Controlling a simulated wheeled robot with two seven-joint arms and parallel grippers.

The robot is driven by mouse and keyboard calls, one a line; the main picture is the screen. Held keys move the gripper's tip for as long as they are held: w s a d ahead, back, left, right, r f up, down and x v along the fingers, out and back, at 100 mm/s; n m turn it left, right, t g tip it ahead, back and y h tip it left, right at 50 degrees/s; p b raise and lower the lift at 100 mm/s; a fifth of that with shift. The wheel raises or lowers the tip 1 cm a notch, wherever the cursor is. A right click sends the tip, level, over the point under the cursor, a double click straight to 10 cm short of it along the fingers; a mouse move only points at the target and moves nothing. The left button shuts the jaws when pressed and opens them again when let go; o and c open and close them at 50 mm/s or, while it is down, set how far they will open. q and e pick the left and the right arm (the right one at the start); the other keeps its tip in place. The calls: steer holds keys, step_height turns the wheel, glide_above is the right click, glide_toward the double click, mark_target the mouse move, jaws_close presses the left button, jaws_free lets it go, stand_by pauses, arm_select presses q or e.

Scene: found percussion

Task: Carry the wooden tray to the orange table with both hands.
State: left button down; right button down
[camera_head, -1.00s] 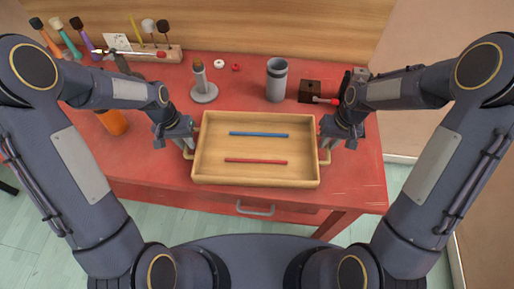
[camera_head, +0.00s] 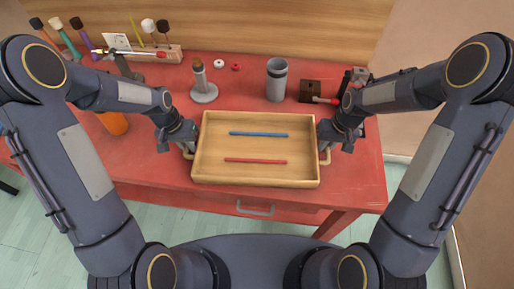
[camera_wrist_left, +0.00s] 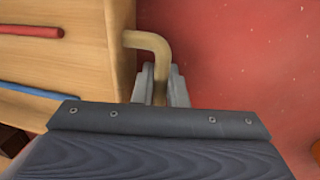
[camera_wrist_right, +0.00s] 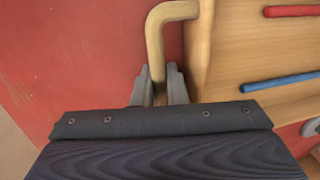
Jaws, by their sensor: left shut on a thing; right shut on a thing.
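The wooden tray (camera_head: 256,177) is a shallow light-wood box with a handle at each end. It lies level over the red table; I cannot tell whether it touches the tabletop. A blue stick (camera_head: 258,135) and a red stick (camera_head: 256,161) lie inside it. My left gripper (camera_head: 187,150) is shut on the tray's left handle, which shows between the fingers in the left wrist view (camera_wrist_left: 160,62). My right gripper (camera_head: 325,152) is shut on the right handle, seen in the right wrist view (camera_wrist_right: 156,45). No orange table shows apart from this red one.
On the red table (camera_head: 360,185), behind the tray, stand a grey cup (camera_head: 277,80), a grey stand (camera_head: 203,90), and a dark wooden block (camera_head: 311,91). A mallet rack (camera_head: 165,53) is at the back left. An orange cylinder (camera_head: 114,123) stands left. Pale floor lies in front.

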arm_select(q)
steer(key=shift+r, duration=0.15)
arm_select(e)
steer(key=shift+r, duration=0.15)
